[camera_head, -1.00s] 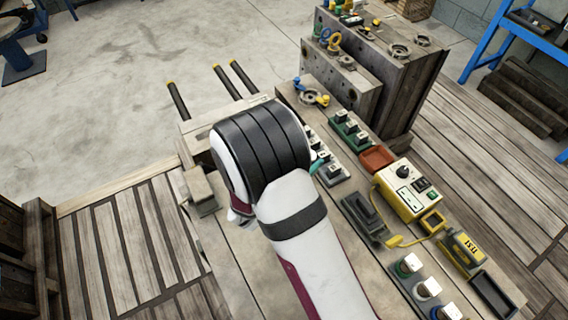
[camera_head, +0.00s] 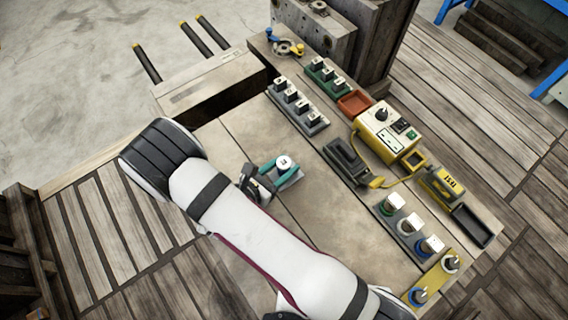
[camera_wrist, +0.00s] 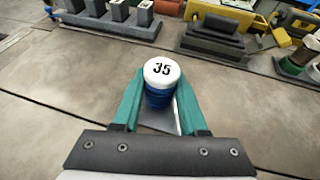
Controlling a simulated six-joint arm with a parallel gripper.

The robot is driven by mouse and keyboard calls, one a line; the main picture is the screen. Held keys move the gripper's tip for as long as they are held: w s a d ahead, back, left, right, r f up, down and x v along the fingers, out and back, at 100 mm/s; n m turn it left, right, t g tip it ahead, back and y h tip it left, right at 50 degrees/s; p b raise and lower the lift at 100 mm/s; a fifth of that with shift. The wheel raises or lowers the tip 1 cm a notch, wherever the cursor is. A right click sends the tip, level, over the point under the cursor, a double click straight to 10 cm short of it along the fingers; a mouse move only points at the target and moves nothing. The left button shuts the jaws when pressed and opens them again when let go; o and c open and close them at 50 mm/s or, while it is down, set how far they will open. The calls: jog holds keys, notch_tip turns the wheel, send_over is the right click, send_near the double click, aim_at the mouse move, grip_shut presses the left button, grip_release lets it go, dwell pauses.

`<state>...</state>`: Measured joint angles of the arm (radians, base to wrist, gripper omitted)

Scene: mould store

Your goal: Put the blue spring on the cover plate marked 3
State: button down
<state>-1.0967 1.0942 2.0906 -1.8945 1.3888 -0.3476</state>
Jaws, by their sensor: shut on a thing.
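My gripper (camera_head: 284,172) is over the bare middle of the bench, its teal fingers shut. In the wrist view my gripper (camera_wrist: 160,98) is shut on the blue spring (camera_wrist: 159,100), a ribbed blue body under a white top reading 35. In the head view only its white top (camera_head: 284,162) shows clearly. A pale grey patch shows below it between the fingers; I cannot tell what it is. I cannot pick out a cover plate marked 3. Black blocks with white labels stand in a row on a grey base (camera_head: 316,128); their marks are too small to read.
A green base (camera_head: 343,87) with similar blocks, a red tray (camera_head: 354,103), a yellow control box (camera_head: 386,128) and a black block (camera_head: 346,160) line the bench's right. White-topped pieces stand in a grey rack (camera_head: 398,232). A yellow plate (camera_head: 437,281) holds blue-based pieces.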

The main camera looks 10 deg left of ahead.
jog(key=shift+c, duration=2.2)
grip_release()
jog(key=shift+f, duration=0.1)
